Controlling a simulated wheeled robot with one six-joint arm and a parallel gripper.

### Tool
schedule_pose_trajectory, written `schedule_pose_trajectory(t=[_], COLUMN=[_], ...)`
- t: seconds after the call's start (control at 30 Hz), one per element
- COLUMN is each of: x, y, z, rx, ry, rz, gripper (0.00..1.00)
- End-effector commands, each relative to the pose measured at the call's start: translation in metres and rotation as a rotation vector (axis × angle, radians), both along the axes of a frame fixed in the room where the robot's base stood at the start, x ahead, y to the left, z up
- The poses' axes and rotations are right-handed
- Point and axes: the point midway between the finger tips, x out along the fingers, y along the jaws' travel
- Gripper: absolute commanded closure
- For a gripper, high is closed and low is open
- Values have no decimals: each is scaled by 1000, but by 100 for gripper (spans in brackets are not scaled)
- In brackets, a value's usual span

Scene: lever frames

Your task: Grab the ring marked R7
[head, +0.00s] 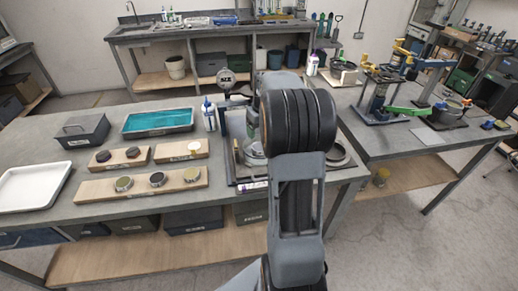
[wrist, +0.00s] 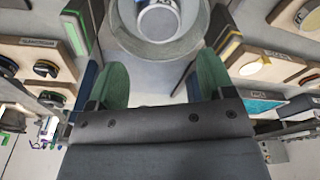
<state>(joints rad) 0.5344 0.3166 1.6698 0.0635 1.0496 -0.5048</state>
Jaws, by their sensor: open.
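I cannot read R7 on any ring in either view. In the head view, a long wooden board (head: 140,187) on the near bench holds three round pieces: an olive one (head: 123,184), a dark-faced one (head: 157,179) and a gold-rimmed one (head: 191,175). A smaller board behind holds two dark round pieces (head: 103,156). My gripper (wrist: 162,82) is open in the wrist view, with green-padded fingers apart. A grey round part (wrist: 190,42) with a pale cup-like centre lies just beyond the fingertips; nothing visible is held. In the head view my arm hides much of the gripper area.
A round dial gauge (head: 226,77) stands behind. The right bench holds clamps and a vise. Bare bench top shows between trays and boards.

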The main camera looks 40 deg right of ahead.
Motion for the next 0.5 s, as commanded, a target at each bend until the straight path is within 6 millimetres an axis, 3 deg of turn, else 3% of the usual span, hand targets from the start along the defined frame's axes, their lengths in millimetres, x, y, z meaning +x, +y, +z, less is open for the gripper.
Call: schedule_pose_trajectory(t=[0.13,0.5], x=[3,5], y=[1,1], z=[-21,-48], rx=[1,2], ry=[2,3], rz=[1,2], gripper=[25,25])
